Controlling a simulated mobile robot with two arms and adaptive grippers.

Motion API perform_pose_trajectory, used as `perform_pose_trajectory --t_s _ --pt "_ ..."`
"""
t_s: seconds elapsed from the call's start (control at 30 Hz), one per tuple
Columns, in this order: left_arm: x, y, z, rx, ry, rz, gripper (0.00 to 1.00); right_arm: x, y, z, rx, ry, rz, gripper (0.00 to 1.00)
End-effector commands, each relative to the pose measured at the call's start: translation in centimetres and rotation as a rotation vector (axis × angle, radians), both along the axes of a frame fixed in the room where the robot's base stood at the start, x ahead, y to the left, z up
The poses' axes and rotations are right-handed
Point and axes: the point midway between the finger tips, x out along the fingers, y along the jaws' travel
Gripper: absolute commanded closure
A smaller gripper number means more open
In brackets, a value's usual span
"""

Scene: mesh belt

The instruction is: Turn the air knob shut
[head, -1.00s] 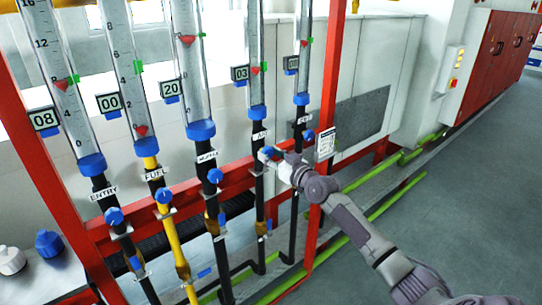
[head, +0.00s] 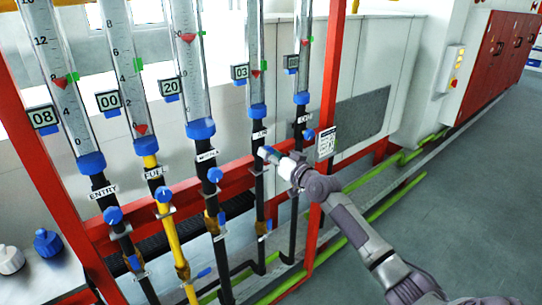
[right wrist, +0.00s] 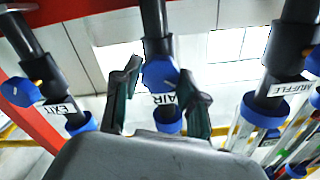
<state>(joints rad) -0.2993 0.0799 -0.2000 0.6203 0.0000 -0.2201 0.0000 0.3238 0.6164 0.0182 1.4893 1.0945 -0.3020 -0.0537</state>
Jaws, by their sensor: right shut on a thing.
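The blue air knob (head: 263,151) sits on the black pipe below the fourth flow tube from the left. In the right wrist view the air knob (right wrist: 158,71) is between my fingers, beside the AIR label (right wrist: 164,99). My right gripper (head: 272,156) is shut on this knob, reaching in from the lower right; its two dark fingers (right wrist: 160,80) flank the knob. The knob's exact angle is hard to tell. The air tube (head: 255,45) has a red float beside a green marker, and its display (head: 239,72) reads 03. My left gripper is not in view.
The exit knob (head: 309,134) is close to the right; the muffle knob (head: 215,175), fuel knob (head: 163,194) and entry knob (head: 113,215) are to the left. A red frame post (head: 328,110) stands close by my right arm. Open grey floor (head: 455,210) lies right.

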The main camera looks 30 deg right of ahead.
Motion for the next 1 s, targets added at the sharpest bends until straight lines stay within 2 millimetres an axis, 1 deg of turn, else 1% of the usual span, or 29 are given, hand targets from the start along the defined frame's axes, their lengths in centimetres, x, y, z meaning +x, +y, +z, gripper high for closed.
perform_pose_trajectory --t_s 0.6,0.8,1.0 --pt "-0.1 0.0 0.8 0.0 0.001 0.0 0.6 0.0 0.0 0.1 0.584 0.045 0.0 0.93" --pt "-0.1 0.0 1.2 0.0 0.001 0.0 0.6 0.0 0.0 0.1 0.744 0.058 0.0 0.93" --pt "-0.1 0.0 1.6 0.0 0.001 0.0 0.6 0.0 0.0 0.1 0.862 0.067 -0.001 0.93"
